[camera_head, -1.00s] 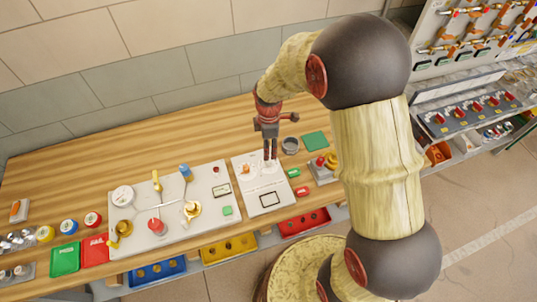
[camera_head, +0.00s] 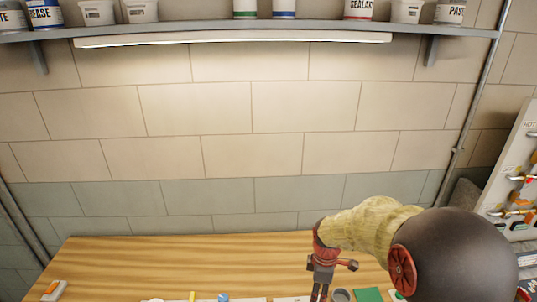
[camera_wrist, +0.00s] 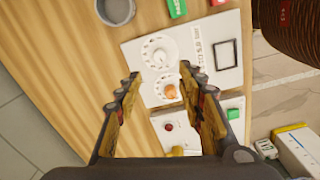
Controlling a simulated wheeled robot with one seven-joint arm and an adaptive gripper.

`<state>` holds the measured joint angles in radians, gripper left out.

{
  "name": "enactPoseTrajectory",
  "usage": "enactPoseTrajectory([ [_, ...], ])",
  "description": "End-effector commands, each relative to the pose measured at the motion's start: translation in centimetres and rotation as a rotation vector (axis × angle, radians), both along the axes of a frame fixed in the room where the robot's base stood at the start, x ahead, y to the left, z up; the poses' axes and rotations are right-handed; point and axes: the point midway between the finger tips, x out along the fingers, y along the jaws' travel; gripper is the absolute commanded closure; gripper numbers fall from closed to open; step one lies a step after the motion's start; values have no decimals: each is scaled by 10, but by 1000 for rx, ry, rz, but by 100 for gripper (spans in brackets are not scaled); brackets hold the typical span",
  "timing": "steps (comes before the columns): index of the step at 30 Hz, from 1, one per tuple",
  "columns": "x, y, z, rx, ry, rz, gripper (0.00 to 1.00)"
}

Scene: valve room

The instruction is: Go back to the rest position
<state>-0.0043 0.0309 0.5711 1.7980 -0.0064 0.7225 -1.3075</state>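In the wrist view my gripper (camera_wrist: 160,74) is open, with its two fingers well apart. Below it is a white panel (camera_wrist: 230,78) with two round white dials, an upper one (camera_wrist: 160,52) and a lower one with an orange knob (camera_wrist: 169,91). The knob shows between the fingers, and neither finger visibly touches it. In the head view my gripper (camera_head: 319,291) points down at the bottom edge, over the wooden bench (camera_head: 180,262). Its fingertips are cut off there.
A shelf (camera_head: 250,28) with white tubs and a light strip runs along the wall. A tilted board (camera_head: 515,180) with valves stands at the right. A grey cup (camera_head: 341,295) and a green plate (camera_head: 368,294) are beside my gripper. The wall area above the bench is clear.

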Motion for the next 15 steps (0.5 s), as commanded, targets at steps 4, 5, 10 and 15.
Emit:
enactPoseTrajectory([
  [4, -14, 0, -5, 0, 35, -208, 61],
  [5, -22, 0, -7, -2, 51, -264, 61],
  [10, -61, 0, 13, -13, 76, -598, 61],
  [15, -103, 0, 56, 8, 19, -930, 61],
])
